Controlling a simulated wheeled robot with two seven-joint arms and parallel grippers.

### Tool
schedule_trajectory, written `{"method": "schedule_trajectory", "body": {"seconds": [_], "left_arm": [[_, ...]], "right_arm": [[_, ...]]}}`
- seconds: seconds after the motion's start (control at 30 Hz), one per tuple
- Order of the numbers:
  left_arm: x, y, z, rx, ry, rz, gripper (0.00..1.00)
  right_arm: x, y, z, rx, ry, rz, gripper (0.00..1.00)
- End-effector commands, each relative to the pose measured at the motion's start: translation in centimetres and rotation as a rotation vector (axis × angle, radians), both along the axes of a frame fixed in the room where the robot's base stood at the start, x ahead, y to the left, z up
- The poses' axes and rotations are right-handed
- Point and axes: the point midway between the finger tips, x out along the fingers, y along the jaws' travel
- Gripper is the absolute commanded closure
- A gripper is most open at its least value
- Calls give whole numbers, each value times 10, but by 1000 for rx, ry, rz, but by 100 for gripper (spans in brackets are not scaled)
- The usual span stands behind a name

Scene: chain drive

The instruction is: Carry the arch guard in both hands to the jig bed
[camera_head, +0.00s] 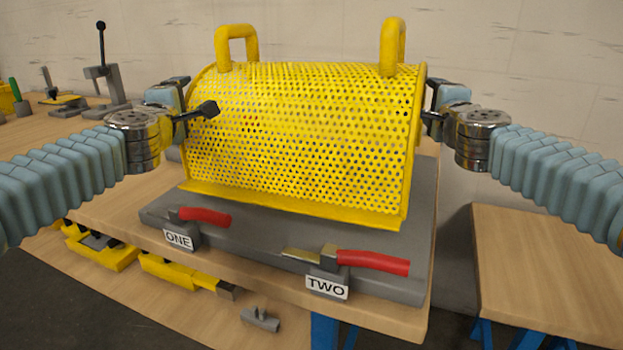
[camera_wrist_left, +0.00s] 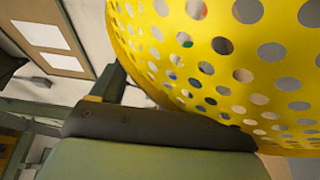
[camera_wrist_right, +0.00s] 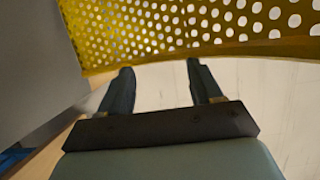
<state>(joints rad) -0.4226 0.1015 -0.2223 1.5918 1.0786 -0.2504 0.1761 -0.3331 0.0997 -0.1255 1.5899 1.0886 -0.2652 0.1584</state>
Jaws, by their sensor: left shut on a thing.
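The yellow perforated arch guard (camera_head: 300,135) has two handles on top. It is upright over the grey jig bed (camera_head: 420,210); I cannot tell whether its lower flange touches the bed. My left gripper (camera_head: 194,98) is shut on the guard's left edge, one dark finger showing in front of the sheet. My right gripper (camera_wrist_right: 162,85) is open at the guard's right edge. In the right wrist view its two fingers are apart, below the guard's rim (camera_wrist_right: 200,52).
Two red-handled clamps, labelled ONE (camera_head: 205,216) and TWO (camera_head: 372,262), stand along the bed's front edge. A wooden table (camera_head: 550,265) is at the right. Yellow fixtures (camera_head: 100,248) and a small grey part (camera_head: 260,319) lie below. A lever tool (camera_head: 104,75) stands back left.

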Motion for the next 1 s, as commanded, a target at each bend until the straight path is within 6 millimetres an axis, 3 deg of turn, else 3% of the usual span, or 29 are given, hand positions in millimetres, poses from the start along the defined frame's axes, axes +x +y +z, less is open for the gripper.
{"method": "schedule_trajectory", "body": {"seconds": [0.03,1.0], "left_arm": [[-1,-19,4,-10,-4,-39,36],[-1,-18,-33,-5,2,-39,36]], "right_arm": [[-1,23,0,-8,2,50,36],[-1,22,-36,-9,8,50,36]]}}
